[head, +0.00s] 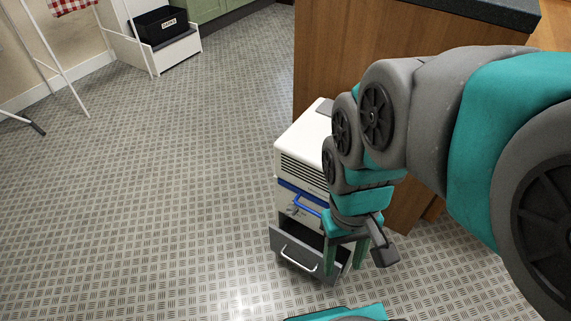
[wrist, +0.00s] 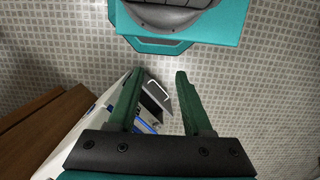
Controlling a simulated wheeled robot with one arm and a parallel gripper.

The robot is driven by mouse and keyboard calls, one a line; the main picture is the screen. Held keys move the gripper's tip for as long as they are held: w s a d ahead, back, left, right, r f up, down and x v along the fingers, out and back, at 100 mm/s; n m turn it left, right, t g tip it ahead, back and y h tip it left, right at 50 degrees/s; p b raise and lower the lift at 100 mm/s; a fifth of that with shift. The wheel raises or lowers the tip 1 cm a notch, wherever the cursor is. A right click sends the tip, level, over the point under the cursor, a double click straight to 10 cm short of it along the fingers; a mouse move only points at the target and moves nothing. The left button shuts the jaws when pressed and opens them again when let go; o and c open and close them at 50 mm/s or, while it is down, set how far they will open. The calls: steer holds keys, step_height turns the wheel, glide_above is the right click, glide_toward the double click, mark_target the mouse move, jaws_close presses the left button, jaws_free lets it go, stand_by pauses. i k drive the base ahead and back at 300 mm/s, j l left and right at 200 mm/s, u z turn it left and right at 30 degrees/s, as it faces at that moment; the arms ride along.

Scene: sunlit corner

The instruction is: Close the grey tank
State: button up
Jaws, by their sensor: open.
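The grey tank (head: 290,245) is a drawer low in a white appliance (head: 303,140), which stands on the floor against the wooden cabinet. The tank is pulled out, with a dark gap showing behind its grey front. A pale bar handle (head: 298,259) is on that front. My gripper (head: 344,268) points down, open and empty, at the right side of the tank and partly hides it. In the wrist view, the tank's grey front (wrist: 163,104) shows between the open fingers (wrist: 160,74). Contact cannot be told.
A blue handle (head: 308,201) sits on the appliance above the tank. The wooden cabinet (head: 330,60) is close behind it. The tiled floor (head: 150,190) is clear to the left and front. A white stand with a black bin (head: 160,24) is far back left.

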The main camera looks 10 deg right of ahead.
mark_target(302, 246)
steer(key=k+l+z, duration=0.1)
steer(key=k, duration=0.25)
steer(key=k+l, duration=0.2)
steer(key=k, duration=0.2)
steer(key=k+l+z, duration=0.15)
steer(key=k, duration=0.2)
